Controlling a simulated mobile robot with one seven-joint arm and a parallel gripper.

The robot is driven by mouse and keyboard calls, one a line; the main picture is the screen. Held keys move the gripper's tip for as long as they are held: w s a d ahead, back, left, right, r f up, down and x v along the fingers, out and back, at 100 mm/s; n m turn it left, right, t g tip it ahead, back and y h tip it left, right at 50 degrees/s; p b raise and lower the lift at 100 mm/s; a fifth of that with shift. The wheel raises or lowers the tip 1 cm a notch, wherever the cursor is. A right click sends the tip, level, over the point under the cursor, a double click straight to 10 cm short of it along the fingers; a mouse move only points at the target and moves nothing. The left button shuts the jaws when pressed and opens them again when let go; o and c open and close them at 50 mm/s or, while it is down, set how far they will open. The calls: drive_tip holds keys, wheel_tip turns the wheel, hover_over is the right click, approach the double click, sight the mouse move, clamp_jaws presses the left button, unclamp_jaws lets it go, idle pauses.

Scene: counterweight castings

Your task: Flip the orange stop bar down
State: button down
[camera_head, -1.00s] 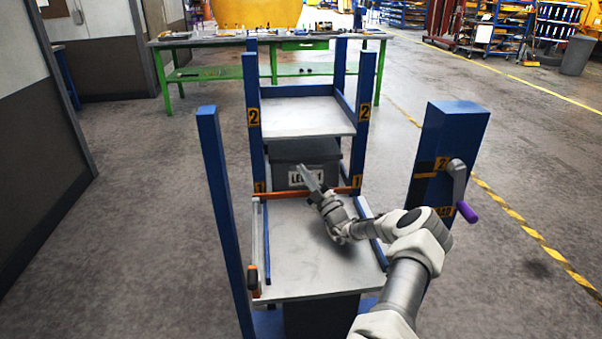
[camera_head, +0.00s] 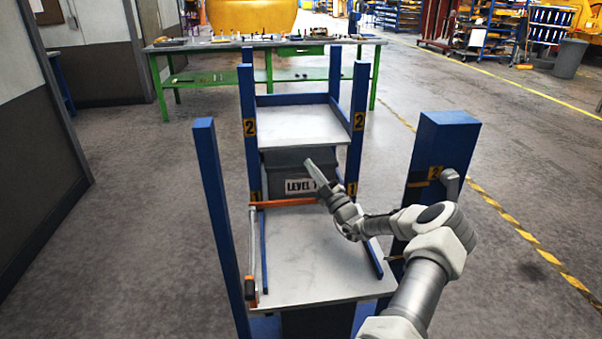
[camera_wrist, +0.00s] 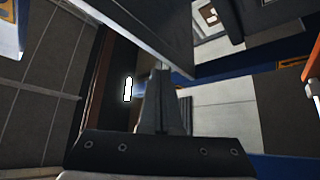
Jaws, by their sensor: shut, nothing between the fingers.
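The orange stop bar (camera_head: 282,203) lies across the far edge of the pale front platform (camera_head: 305,262), in front of the grey block (camera_head: 285,163) labelled "LEVEL 1". It is raised across the gap between the two blue posts; its right end is hidden behind my gripper. My gripper (camera_head: 309,162) is shut and empty, its fingers pointing up and away in front of the block's right part. I cannot tell whether it touches the bar or block. In the wrist view, the shut fingers (camera_wrist: 163,80) show near the middle, and the bar cannot be made out clearly.
A blue rack with an upper shelf (camera_head: 305,125) stands behind the platform. A blue post (camera_head: 222,230) rises at left, and a thick blue post (camera_head: 442,145) with a crank at right, partly behind my arm. An orange-ended lever (camera_head: 250,290) is at the platform's left edge.

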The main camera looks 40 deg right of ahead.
drive_tip(key=s+d+r+p, duration=0.1)
drive_tip(key=s+d+r, duration=0.1)
drive_tip(key=s+r, duration=0.2)
drive_tip(key=s, duration=0.3)
drive_tip(key=shift+s+d+r, duration=0.15)
drive_tip(key=shift+s+r, duration=0.15)
drive_tip(key=shift+r, duration=0.1)
